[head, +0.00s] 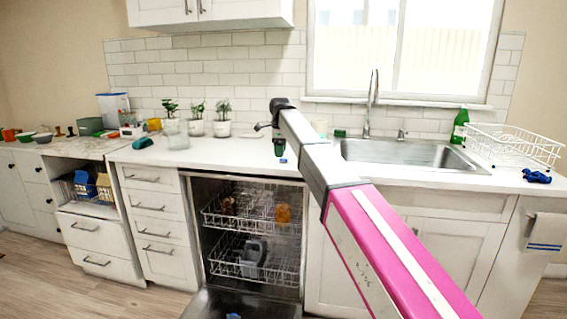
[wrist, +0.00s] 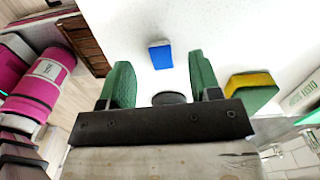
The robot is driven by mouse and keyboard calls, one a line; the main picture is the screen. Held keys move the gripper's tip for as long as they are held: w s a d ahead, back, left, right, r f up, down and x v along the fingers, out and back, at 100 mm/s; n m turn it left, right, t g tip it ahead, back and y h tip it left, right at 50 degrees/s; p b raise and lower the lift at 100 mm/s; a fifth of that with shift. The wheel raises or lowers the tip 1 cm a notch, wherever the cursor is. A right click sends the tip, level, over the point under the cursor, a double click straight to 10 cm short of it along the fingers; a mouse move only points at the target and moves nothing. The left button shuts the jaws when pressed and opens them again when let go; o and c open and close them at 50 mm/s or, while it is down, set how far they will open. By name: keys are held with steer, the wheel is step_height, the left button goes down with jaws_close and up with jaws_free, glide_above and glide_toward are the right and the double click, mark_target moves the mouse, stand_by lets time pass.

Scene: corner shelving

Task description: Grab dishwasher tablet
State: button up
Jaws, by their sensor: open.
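A small blue block with a white edge, which looks like the dishwasher tablet (wrist: 161,54), lies on the white counter. In the head view the tablet (head: 283,161) is near the counter's front edge, above the open dishwasher. My gripper (head: 279,148) hangs over the counter at the tablet, with its green fingers pointing down. In the wrist view my gripper (wrist: 160,66) has its two green fingers spread wide apart. The tablet shows beyond and between the fingertips, touching neither. Nothing is held. I cannot tell the exact height of the fingertips above the counter.
A yellow and green sponge (wrist: 252,91) lies beside the right finger in the wrist view. The dishwasher (head: 250,225) stands open below, racks inside. The sink (head: 410,154) is to the right. Potted plants (head: 222,125) stand at the wall.

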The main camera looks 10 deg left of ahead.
mark_target(281, 162)
step_height(281, 162, down, 3)
steer(key=shift+d+f, duration=0.1)
steer(key=shift+f, duration=0.05)
steer(key=c, duration=1)
